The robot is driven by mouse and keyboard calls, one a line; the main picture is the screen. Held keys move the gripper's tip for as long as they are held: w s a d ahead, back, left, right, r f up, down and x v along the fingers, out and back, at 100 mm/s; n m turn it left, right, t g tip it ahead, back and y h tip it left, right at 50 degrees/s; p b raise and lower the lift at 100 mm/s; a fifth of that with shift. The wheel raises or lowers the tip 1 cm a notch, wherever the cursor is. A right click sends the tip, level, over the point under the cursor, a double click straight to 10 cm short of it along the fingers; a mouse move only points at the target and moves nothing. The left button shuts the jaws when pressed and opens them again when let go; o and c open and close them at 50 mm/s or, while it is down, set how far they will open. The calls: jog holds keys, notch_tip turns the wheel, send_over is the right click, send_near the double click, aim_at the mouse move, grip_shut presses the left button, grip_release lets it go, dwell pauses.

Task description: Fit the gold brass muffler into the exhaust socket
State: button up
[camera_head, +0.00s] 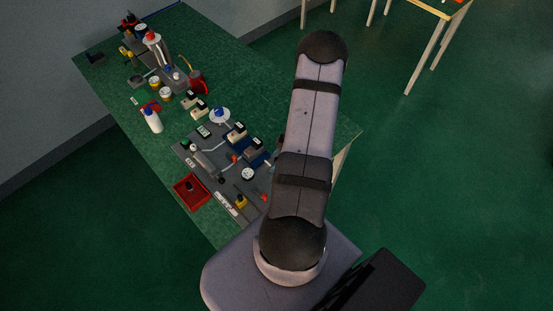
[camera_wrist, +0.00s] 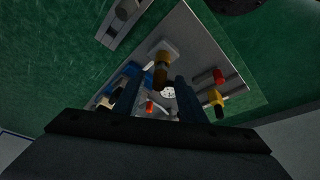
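In the wrist view a gold-brown cylinder (camera_wrist: 161,70), which looks like the brass muffler, shows between and ahead of my fingers, close to a pale block (camera_wrist: 166,47). I cannot tell whether it is joined to that block. My gripper (camera_wrist: 160,76) is open, with a visible gap on both sides of the cylinder and no clear contact. In the head view my arm hides the gripper and the cylinder. I cannot pick out the exhaust socket with certainty.
A grey panel (camera_head: 213,178) on the green bench holds a round white gauge (camera_wrist: 168,92), blue-based blocks (camera_head: 254,148), a yellow-and-black part (camera_wrist: 213,98) and a red knob (camera_wrist: 219,76). A red tray (camera_head: 191,193) and a white bottle (camera_head: 152,121) stand beside it.

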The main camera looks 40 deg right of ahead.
jog(key=shift+r, duration=0.1)
jog(key=v, duration=0.7)
dwell(0.4)
dwell(0.5)
